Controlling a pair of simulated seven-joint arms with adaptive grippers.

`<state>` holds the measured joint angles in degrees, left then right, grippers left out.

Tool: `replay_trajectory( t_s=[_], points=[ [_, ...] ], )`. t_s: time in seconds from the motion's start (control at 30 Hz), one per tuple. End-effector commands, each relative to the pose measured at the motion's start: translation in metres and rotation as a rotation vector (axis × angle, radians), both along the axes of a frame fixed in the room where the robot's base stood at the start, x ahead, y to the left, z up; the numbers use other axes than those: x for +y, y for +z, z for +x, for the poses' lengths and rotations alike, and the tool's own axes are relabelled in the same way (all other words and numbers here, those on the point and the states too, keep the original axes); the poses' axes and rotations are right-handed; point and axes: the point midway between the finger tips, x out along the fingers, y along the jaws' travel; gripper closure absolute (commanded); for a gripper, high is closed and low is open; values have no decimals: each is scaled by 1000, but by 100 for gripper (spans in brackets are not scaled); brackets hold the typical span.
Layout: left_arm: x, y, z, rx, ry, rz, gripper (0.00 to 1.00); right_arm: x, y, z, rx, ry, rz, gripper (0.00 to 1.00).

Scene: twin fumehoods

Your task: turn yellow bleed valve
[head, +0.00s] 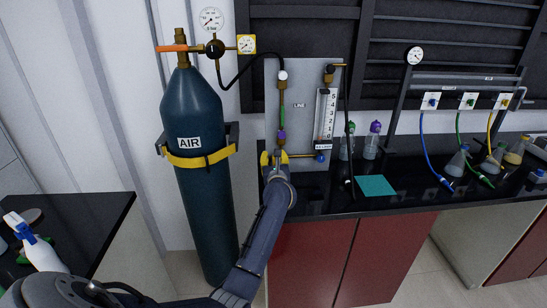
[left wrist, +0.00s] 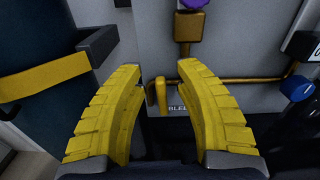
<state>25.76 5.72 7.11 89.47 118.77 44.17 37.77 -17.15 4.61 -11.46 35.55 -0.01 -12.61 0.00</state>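The yellow bleed valve handle (left wrist: 161,94) shows in the left wrist view as a small upright lever on the brass pipe, just left of a partly hidden label reading "BLEE". My left gripper (left wrist: 159,68) has its two yellow fingers spread, one on each side of the handle in the picture, with visible space between fingers and handle. I cannot tell how far the handle is in front of the fingers. In the head view my left gripper (head: 274,157) is at the lower left of the grey panel (head: 304,95) and hides the handle. My right gripper is not in view.
The AIR cylinder (head: 192,180) stands left of the panel, strapped in a bracket (head: 232,135). A blue knob (head: 320,157) is to the right on the same pipe. Bottles (head: 371,142), a teal pad (head: 375,185) and flasks (head: 457,162) stand on the black bench further right.

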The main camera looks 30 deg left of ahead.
Motion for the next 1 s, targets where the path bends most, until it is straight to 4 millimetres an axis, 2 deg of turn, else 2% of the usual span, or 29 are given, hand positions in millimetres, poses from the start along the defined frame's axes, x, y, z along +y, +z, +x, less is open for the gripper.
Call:
replay_trajectory(
  t_s=[0.5, 0.77, 1.0],
  points=[
    [4, 0, 6, 0, -1, 0, 68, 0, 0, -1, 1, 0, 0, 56],
    [4, 0, 5, 1, -1, -1, 98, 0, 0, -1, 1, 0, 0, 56],
    [4, 0, 5, 1, -1, -1, 100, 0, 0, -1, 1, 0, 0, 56]
  ],
)
